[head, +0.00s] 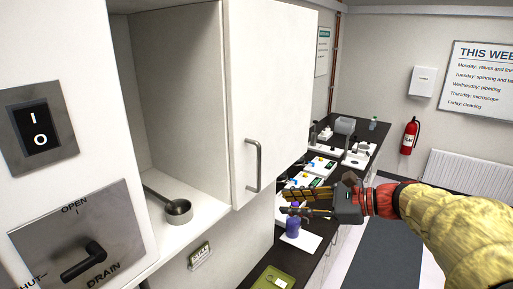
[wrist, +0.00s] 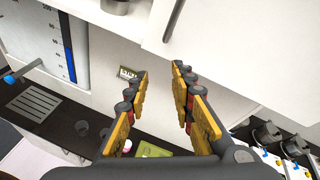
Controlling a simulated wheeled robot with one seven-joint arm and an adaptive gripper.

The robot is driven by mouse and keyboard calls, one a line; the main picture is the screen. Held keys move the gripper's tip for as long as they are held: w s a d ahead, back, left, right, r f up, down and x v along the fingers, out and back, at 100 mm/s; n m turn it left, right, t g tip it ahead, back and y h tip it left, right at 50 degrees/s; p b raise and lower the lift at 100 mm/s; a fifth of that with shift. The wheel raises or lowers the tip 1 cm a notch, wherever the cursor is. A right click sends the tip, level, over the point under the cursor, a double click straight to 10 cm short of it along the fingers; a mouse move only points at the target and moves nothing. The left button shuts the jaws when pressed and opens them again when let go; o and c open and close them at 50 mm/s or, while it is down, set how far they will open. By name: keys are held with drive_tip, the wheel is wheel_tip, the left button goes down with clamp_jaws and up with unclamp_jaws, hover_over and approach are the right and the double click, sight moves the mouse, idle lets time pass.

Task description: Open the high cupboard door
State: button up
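The high cupboard door (head: 285,90) is a white panel at the top middle of the head view. It looks flush with the cupboard, with no clear gap around it. Its grey bar handle (head: 253,166) stands upright near the lower left corner. The handle also shows at the top of the wrist view (wrist: 173,20), beyond my fingertips. My gripper (head: 284,202) is open and empty, to the right of and below the handle and apart from it. In the wrist view the two yellow fingers (wrist: 161,72) are spread, with nothing between them.
Left of the door is an open shelf (head: 190,235) holding a metal pan (head: 178,209). A drain lever panel (head: 85,250) is at far left. Below runs a dark counter (head: 262,268) with a purple bottle (head: 293,226) and instruments. Floor shows at right.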

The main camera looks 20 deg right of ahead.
wheel_tip(320, 180, up, 10)
drive_tip(key=w+a+m+t+y, duration=0.1)
drive_tip(key=m+t+y, duration=0.1)
drive_tip(key=m+y, duration=0.1)
drive_tip(key=m+p, duration=0.1)
hover_over(259, 187)
drive_tip(key=shift+w+f, duration=0.1)
drive_tip(key=shift+w, duration=0.2)
drive_tip(key=shift+c, duration=0.6)
clamp_jaws()
drive_tip(key=shift+d, duration=0.1)
